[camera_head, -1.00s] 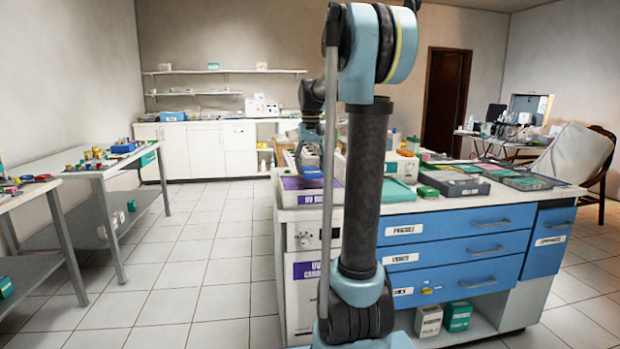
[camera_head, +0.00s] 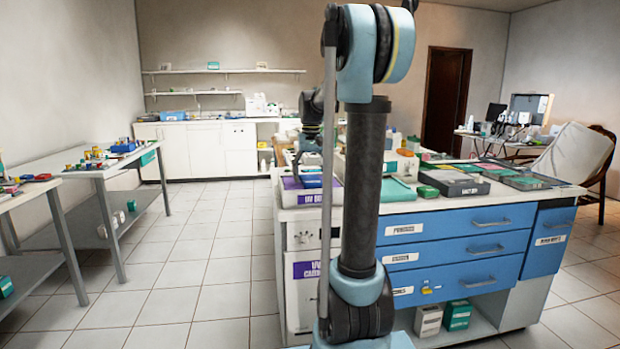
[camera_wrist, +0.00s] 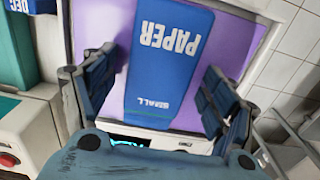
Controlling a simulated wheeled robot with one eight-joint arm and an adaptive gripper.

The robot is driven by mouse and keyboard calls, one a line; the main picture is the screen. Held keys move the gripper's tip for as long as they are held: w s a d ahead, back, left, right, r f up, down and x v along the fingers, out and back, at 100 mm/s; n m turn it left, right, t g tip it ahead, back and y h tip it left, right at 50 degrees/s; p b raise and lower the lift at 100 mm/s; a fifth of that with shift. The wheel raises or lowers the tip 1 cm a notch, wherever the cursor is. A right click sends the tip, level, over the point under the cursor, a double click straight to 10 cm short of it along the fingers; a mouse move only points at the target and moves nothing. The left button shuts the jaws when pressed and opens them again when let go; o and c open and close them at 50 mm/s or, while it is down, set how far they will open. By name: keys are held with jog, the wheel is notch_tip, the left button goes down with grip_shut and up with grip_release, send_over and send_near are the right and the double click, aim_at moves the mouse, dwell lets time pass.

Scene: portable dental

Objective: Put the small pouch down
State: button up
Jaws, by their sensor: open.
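The small pouch (camera_wrist: 168,62) is a flat blue packet printed "PAPER" and "SMALL". It lies flat on the purple inside of a light-rimmed tray (camera_wrist: 258,52). My gripper (camera_wrist: 158,75) is open, with one dark-blue padded finger on each side of the pouch and a gap to it on both sides. In the head view my gripper (camera_head: 311,157) is over the purple tray (camera_head: 289,184) at the near left corner of the counter, and a blue strip of the pouch (camera_head: 312,181) shows below it. My arm partly hides this spot.
The counter (camera_head: 400,208) with blue drawers holds green boxes and grey trays right of my arm. In the wrist view, a white box with a red button (camera_wrist: 9,160) stands close at left. Tiled floor (camera_head: 190,265) is free at left, beside a side table (camera_head: 75,168).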

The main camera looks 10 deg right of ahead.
aim_at(311, 178)
notch_tip(311, 178, up, 12)
dwell(0.6)
jog(key=s+f+t, duration=0.2)
jog(key=s+f, duration=2.9)
jog(key=s, duration=0.3)
jog(key=shift+a+f, duration=0.1)
jog(key=shift+c, duration=0.3)
